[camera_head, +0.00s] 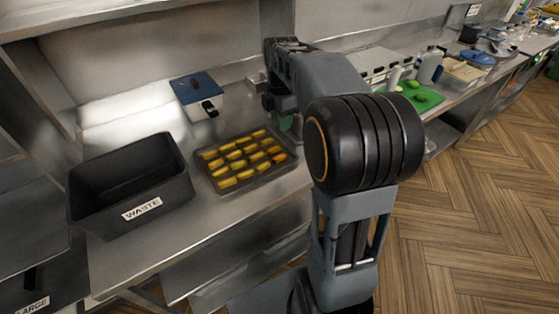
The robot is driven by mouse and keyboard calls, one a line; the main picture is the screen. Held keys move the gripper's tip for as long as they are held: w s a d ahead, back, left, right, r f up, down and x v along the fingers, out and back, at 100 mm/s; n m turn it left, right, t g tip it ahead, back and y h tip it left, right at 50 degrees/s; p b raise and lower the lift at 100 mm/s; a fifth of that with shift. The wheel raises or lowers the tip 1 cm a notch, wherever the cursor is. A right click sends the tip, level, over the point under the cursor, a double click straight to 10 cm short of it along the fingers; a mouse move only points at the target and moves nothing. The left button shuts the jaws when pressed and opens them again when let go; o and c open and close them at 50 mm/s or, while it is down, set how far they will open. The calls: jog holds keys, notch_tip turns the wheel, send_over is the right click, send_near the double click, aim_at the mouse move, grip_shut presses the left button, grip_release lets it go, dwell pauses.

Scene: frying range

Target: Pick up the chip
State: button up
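Several yellow chips (237,164) lie in rows on a dark tray (206,176) on the steel counter. Which one is the task's chip I cannot tell. My arm rises at the centre right and reaches over the counter to the right of the tray. My gripper (285,122) is mostly hidden behind my arm, near the tray's far right corner. Its fingers do not show clearly, so I cannot tell whether it is open or shut, or whether it holds anything.
A black bin marked WASTE (125,171) stands left of the tray. A white container with a blue lid (195,89) stands behind it. To the right are a green cutting board (426,97), a bottle (430,66) and other kitchenware. Bare steel counter lies in front of the tray.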

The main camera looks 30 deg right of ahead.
send_over(281, 156)
jog(key=shift+n, duration=0.4)
notch_tip(281, 156, down, 8)
jog(key=shift+r, duration=0.15)
jog(key=shift+s+f, duration=0.1)
jog(key=shift+f, duration=3.05)
jog(key=shift+c, duration=0.4)
grip_shut()
